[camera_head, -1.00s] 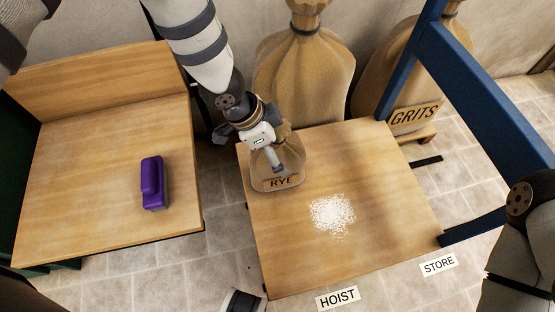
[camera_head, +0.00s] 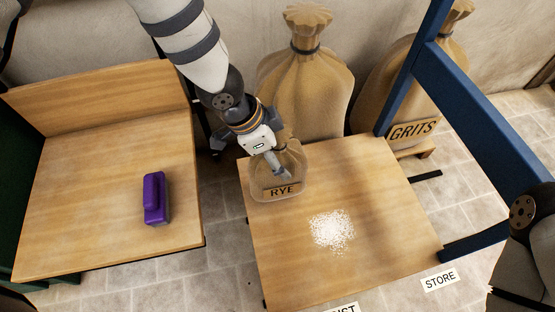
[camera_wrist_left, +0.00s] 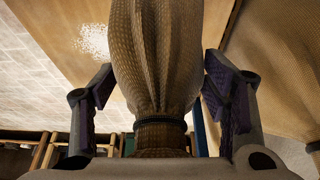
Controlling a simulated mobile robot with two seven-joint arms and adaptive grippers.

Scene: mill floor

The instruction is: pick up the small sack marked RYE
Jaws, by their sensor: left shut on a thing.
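The small tan sack marked RYE (camera_head: 280,191) is at the back left part of the wooden table (camera_head: 385,185), roughly upright, its label facing my head camera. My left gripper (camera_head: 284,167) is shut on its upper part, from above and behind. In the left wrist view the sack (camera_wrist_left: 158,60) fills the middle, its dark tie near the bottom of the picture, with a finger on either side. I cannot tell whether the sack's base touches the table. My right gripper is out of view.
White powder (camera_head: 331,230) lies on the table. A large sack (camera_head: 305,90) and a GRITS sack (camera_head: 412,110) stand behind. A blue frame (camera_head: 490,115) rises at right. A purple object (camera_head: 156,198) lies on the left bench (camera_head: 95,220). A STORE label (camera_head: 440,281) is at front.

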